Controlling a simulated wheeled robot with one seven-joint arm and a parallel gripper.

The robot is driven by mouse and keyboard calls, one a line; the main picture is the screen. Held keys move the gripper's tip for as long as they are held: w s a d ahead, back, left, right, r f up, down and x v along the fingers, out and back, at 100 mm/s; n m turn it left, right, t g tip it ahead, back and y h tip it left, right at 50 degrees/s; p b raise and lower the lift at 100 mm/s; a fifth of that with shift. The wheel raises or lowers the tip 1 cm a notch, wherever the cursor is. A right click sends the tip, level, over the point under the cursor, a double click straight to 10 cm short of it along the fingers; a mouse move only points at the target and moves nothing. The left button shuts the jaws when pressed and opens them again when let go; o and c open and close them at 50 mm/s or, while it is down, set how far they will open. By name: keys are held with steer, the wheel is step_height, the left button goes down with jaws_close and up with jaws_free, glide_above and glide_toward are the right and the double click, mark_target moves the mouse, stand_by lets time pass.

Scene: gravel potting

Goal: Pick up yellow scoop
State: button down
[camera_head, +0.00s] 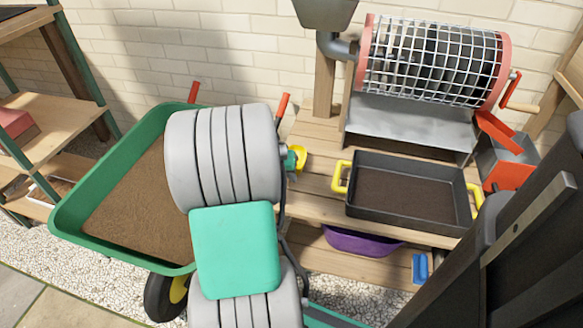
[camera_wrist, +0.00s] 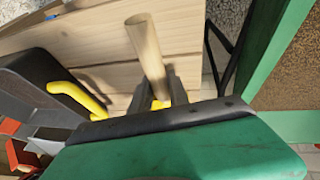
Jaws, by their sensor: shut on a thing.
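The yellow scoop (camera_head: 300,156) shows in the head view just right of my arm, over the left end of the wooden bench; most of it is hidden. In the wrist view, its pale wooden handle (camera_wrist: 146,42) sticks up between the dark fingers of my gripper (camera_wrist: 161,85), which is shut on it. A small yellow part of the scoop (camera_wrist: 161,104) shows below the fingers. The rest of the scoop is hidden behind my wrist. Whether the scoop touches the bench cannot be told.
A black tray (camera_head: 354,208) of dark soil with yellow handles stands on the bench (camera_head: 315,180). A green wheelbarrow (camera_head: 72,206) of brown soil is at left. A mesh drum sifter (camera_head: 432,60) stands behind the tray. A purple basin (camera_head: 360,243) sits below.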

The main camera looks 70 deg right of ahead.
stand_by(0.5)
steer(key=shift+r+p, duration=0.3)
steer(key=shift+r, duration=0.2)
step_height(320, 180, up, 3)
steer(key=shift+p, duration=0.85)
steer(key=s+a+r+p, duration=0.4)
steer(key=s+a+r, duration=0.2)
steer(key=a+r, duration=0.3)
steer(key=a, duration=0.3)
steer(key=shift+a+p, duration=0.3)
steer(key=shift+p, duration=0.05)
